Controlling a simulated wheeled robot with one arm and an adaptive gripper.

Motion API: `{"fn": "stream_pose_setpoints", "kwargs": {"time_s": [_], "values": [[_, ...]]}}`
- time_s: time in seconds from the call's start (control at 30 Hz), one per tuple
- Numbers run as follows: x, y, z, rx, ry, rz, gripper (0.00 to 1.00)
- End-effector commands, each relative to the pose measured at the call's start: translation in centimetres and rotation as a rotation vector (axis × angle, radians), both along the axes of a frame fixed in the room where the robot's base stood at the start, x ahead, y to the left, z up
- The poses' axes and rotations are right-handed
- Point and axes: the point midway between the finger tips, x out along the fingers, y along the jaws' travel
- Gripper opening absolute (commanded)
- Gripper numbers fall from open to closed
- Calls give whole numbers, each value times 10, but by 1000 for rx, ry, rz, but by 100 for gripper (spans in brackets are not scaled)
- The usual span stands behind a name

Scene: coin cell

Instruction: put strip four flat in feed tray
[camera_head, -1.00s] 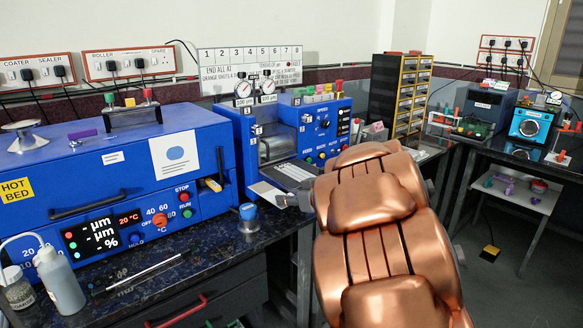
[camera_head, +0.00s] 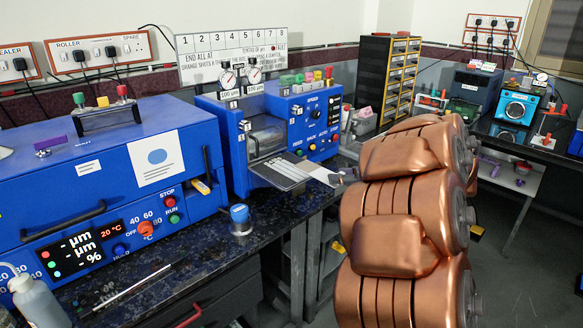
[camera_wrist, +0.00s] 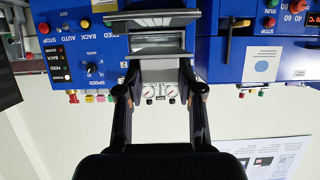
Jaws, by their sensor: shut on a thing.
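My gripper (camera_head: 342,178) is at the right end of the feed tray in the head view, partly hidden by my copper arm. It is shut on a pale strip (camera_head: 321,174), which points left from the fingers and looks roughly level. The dark grey feed tray (camera_head: 277,176) juts out from the front of the blue roller machine. The strip lies beside or over the tray's right end; I cannot tell whether they touch. In the wrist view my two black fingers (camera_wrist: 160,78) stand on either side of a grey plate-like shape. No number can be read on the strip.
The blue roller machine (camera_head: 312,112) carries two gauges and coloured knobs. The blue hot bed (camera_head: 100,185) stands to its left. A blue-capped jar (camera_head: 240,218) and a metal rod (camera_head: 130,287) are on the dark bench. A yellow drawer tower (camera_head: 398,75) stands behind.

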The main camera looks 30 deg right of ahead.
Motion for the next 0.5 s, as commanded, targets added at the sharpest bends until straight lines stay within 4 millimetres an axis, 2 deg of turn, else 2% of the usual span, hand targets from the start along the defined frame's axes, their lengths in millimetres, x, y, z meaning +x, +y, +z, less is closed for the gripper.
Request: {"fn": "stream_pose_setpoints", "kwargs": {"time_s": [0.5], "values": [[109, 17, -10, -2, -1, 8, 14]]}}
